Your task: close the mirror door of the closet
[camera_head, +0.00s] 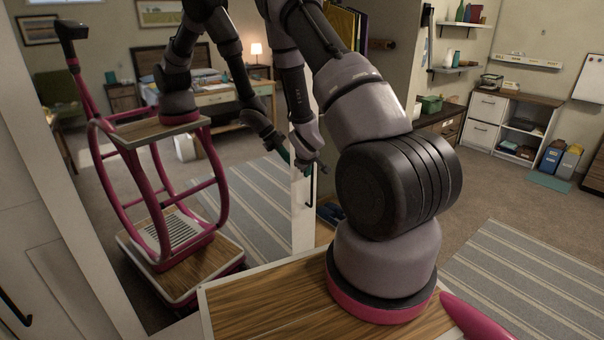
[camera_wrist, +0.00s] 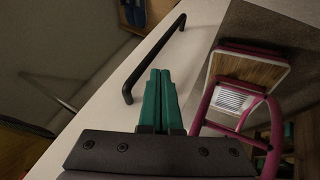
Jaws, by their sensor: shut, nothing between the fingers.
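The mirror door (camera_head: 303,215) of the closet fills the left and middle of the head view, with a white frame and a reflection of my body. It stands ajar, with closet interior showing past its right edge. The black bar handle (camera_head: 312,184) is on the frame near that edge. My gripper (camera_head: 307,167) is beside the handle, partly hidden by its own wrist. In the wrist view the green fingers (camera_wrist: 160,72) are shut together and empty, close to the black handle (camera_wrist: 148,62) and over the white frame (camera_wrist: 105,105). Contact cannot be told.
Blue items (camera_head: 329,213) lie low inside the closet, and colourful upright things (camera_head: 347,25) are higher up. A striped rug (camera_head: 530,270) lies on open floor at the right. White drawers (camera_head: 486,121) and bins (camera_head: 551,157) stand by the far wall.

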